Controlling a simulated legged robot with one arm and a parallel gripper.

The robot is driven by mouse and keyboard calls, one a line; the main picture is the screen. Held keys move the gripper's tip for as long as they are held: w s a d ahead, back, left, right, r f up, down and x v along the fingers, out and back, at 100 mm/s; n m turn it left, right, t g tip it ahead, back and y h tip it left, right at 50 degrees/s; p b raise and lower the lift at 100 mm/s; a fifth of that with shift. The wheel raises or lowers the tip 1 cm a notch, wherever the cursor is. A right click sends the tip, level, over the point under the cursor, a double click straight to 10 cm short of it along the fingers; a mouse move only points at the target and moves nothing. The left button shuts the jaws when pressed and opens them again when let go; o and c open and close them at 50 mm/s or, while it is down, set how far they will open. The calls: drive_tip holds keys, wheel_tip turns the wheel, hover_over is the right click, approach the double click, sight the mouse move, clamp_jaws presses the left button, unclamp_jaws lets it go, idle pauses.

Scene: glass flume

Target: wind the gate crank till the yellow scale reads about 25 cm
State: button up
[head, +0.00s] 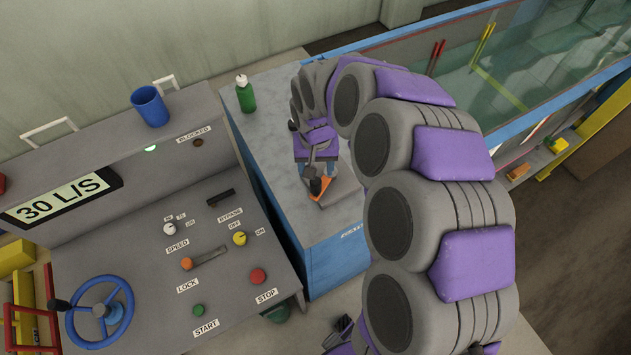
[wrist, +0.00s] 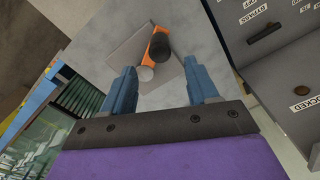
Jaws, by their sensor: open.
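The orange crank (head: 319,187) with a dark knob sits on a grey plate on the blue-sided cabinet. In the wrist view the orange crank (wrist: 152,56) shows its dark knob and a pale round hub, between and beyond my fingers. My gripper (head: 317,168) reaches down over it, and in the wrist view my gripper (wrist: 159,65) has two blue fingers spread apart with nothing held. Whether a finger touches the crank I cannot tell. A yellow marked strip (head: 484,42), seemingly the scale, stands at the glass flume; its reading is too small to make out.
A control desk (head: 90,240) at left carries a blue handwheel (head: 99,311), a "30 L/S" display (head: 62,200), knobs and buttons. A blue mug (head: 149,106) stands on its top. A green bottle (head: 245,94) stands on the cabinet top (head: 262,130), left of my arm.

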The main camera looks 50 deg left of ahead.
sight(316, 179)
wheel_tip(316, 179, down, 7)
drive_tip(key=shift+a+f+p, duration=0.1)
drive_tip(key=shift+f+p, duration=0.1)
drive_tip(key=shift+p, duration=0.2)
drive_tip(key=shift+f, duration=0.65)
clamp_jaws()
